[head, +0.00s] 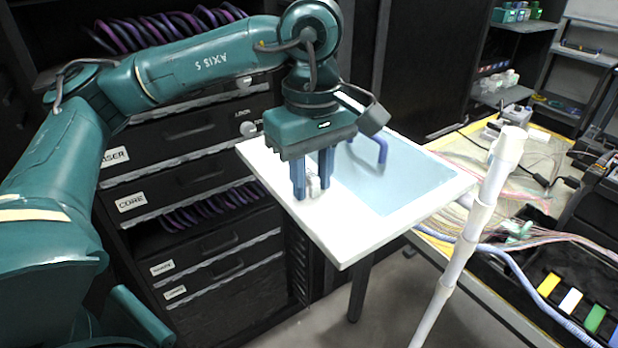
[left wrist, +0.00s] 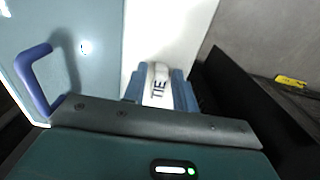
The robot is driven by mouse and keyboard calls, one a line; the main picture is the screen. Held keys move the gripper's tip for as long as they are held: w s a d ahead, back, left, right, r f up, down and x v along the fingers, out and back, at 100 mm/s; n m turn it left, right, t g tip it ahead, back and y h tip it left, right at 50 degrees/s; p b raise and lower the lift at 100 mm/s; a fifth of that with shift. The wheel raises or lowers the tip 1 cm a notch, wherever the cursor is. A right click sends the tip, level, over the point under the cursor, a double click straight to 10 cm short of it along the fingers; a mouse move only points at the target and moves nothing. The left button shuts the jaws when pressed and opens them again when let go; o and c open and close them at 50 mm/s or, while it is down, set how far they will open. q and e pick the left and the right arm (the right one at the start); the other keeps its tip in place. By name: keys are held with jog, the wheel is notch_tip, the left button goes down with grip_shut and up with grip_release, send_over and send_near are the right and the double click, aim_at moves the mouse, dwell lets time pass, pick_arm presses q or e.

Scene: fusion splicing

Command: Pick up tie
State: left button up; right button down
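The tie (left wrist: 158,84) is a small white piece with dark letters "TIE" in the left wrist view. In the head view the tie (head: 313,186) is a small pale shape low between the fingers of my left gripper (head: 312,190), at the white tabletop (head: 344,240). My left gripper points down, one blue finger on each side of the tie. The fingers also flank it closely in the left wrist view (left wrist: 160,95). I cannot tell whether they press on it. The fingers partly hide the tie. My right gripper is not in view.
A light blue panel (head: 410,180) covers part of the tabletop, with a blue handle (head: 381,152) beside my gripper. Labelled black drawers (head: 190,180) stand behind at left. A white segmented post (head: 470,235) rises at right, before a bench (head: 500,165) with cables.

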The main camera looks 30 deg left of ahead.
pick_arm(q)
grip_shut()
jog(key=shift+r, duration=0.15)
